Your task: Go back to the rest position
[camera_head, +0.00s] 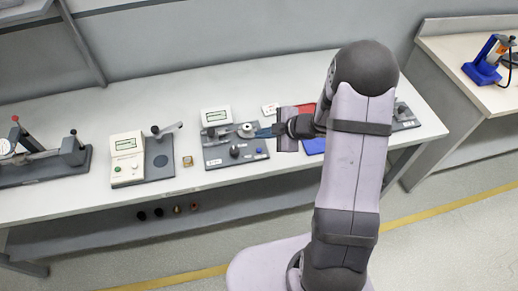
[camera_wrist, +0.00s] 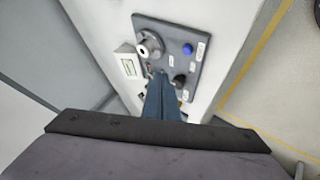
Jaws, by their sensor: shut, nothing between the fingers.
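My gripper (camera_head: 266,132) is at the right edge of the device with the round dial, seen from my body camera. Its blue fingers (camera_wrist: 162,98) are together with nothing between them in the wrist view. The device is a dark grey plate (camera_head: 222,158) with a round metal chuck (camera_head: 246,130), a black knob (camera_head: 234,151) and a small screen box (camera_head: 216,115) behind it. In the wrist view the same plate (camera_wrist: 200,28) shows below the fingers, with a blue button (camera_wrist: 187,48) and a black knob (camera_wrist: 180,80). I cannot tell whether the fingers touch it.
A second screen device (camera_head: 126,160) and a lever device (camera_head: 72,152) stand on the bench (camera_head: 95,195) to the left. A small brown block (camera_head: 187,161) lies between devices. Red and blue bins (camera_head: 313,146) are partly hidden by my arm. A blue tool stand (camera_head: 482,70) is on the right bench.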

